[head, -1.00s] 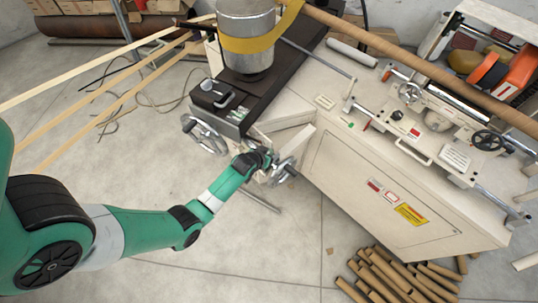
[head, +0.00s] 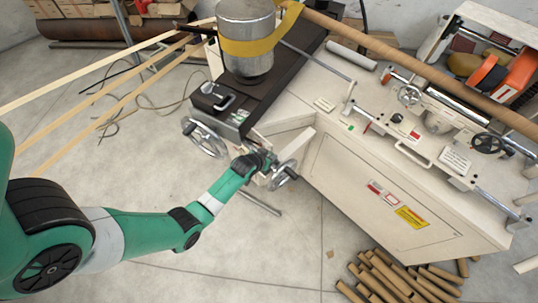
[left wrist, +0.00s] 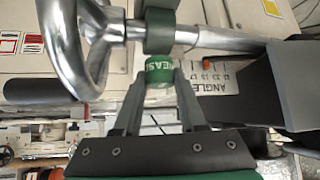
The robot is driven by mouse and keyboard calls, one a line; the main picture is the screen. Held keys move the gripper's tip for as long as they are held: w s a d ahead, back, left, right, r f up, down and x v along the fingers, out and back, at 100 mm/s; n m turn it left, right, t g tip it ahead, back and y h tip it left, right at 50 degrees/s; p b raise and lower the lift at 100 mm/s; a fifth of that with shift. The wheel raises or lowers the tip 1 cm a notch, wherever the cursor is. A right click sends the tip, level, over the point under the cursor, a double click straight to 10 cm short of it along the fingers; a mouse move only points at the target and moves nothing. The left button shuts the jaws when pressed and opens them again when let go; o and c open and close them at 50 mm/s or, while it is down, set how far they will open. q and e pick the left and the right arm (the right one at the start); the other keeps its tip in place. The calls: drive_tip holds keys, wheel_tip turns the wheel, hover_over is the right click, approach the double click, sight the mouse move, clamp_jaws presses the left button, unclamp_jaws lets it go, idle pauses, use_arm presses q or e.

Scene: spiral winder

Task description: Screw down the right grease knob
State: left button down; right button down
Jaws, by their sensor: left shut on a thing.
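The grease knob (left wrist: 159,67) is a small green cap with white lettering that reads like "GREASE". In the left wrist view it sits against a dark green collar (left wrist: 158,30) on a metal shaft. My left gripper (left wrist: 162,80) is shut on it, with one finger on each side. In the head view my left gripper (head: 272,161) is at the machine's front corner, beside the right handwheel (head: 285,175). The knob is too small and covered to make out there. My right gripper is in neither view.
The chrome handwheel (left wrist: 88,45) is close on the left in the wrist view, with an angle scale (left wrist: 218,90) on the right. Another handwheel (head: 206,138) stands left of my gripper. Cardboard tubes (head: 400,278) lie on the floor at lower right.

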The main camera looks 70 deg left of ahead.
use_arm(q)
drive_tip(key=shift+r+m, duration=0.1)
drive_tip(key=shift+m, duration=0.2)
drive_tip(key=shift+a+m+t+h+p, duration=0.1)
drive_tip(key=shift+m+t+h+p, duration=0.25)
drive_tip(key=shift+m+h, duration=0.3)
drive_tip(key=shift+f+m+t+h+b, duration=0.2)
drive_tip(key=shift+m+t+h+b, duration=0.15)
drive_tip(key=shift+m+h+b, duration=0.5)
drive_tip(key=shift+r+m+h, duration=0.1)
drive_tip(key=shift+m+h, duration=0.5)
drive_tip(key=shift+m, duration=0.5)
drive_tip(key=shift+b, duration=0.3)
drive_tip(key=shift+c, duration=2.3)
unclamp_jaws()
